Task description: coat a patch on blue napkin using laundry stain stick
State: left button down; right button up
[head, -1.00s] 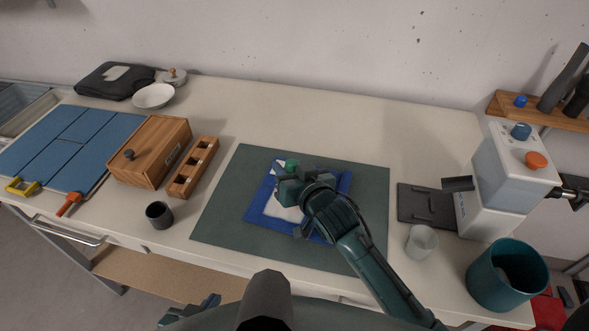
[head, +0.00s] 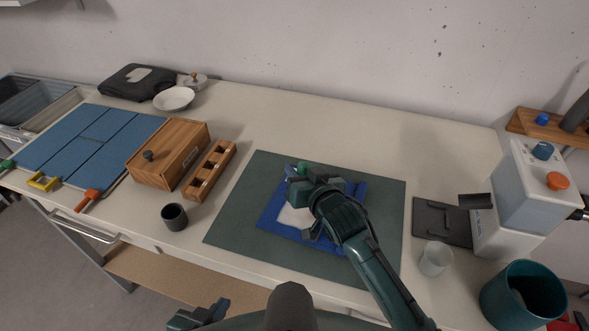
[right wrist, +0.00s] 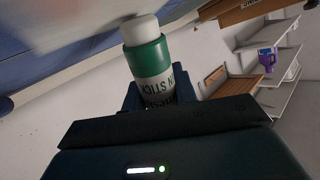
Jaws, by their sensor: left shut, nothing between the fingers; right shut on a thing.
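The blue napkin (head: 270,217) lies flat on a dark green mat (head: 235,225). A white patch (head: 294,217) shows on it, partly hidden by my right gripper. My right gripper (head: 300,187) is over the napkin, shut on the laundry stain stick (right wrist: 150,68). In the right wrist view the stick has a green and white body with dark lettering and a white tip. The tip meets a blurred pale surface in the picture; whether it touches I cannot tell. My left gripper (head: 207,314) is shut and empty at the bottom edge, away from the napkin.
Left of the mat are a slotted wooden block (head: 211,170), a wooden box (head: 167,155) and a dark cup (head: 174,217). On the right are a clear cup (head: 436,259), a white dispenser (head: 525,190) and a teal bin (head: 522,297). The table's back middle is clear.

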jog(key=shift+s+d+f, duration=0.1)
jog(key=shift+s+d, duration=0.25)
jog(key=shift+d, duration=0.4)
jog(key=shift+s+d, duration=0.3)
jog(key=shift+d, duration=0.4)
jog(key=shift+s+d, duration=0.25)
jog(key=shift+d, duration=0.3)
jog(key=shift+s+d, duration=0.25)
jog(key=shift+d, duration=0.25)
jog(key=shift+w+a, duration=0.4)
jog(key=shift+a, duration=0.4)
jog(key=shift+w+a, duration=0.35)
jog(key=shift+a, duration=0.45)
jog(key=shift+w+a+b, duration=0.15)
jog(key=shift+w+a, duration=0.2)
jog(key=shift+a, duration=0.45)
jog(key=shift+w+a+b, duration=0.15)
jog(key=shift+w+a, duration=0.2)
jog(key=shift+a, duration=0.4)
notch_tip(320, 180, up, 2)
jog(key=shift+r+p, duration=0.2)
jog(key=shift+p, duration=0.1)
jog(key=shift+r, duration=1.9)
jog(key=shift+r, duration=0.1)
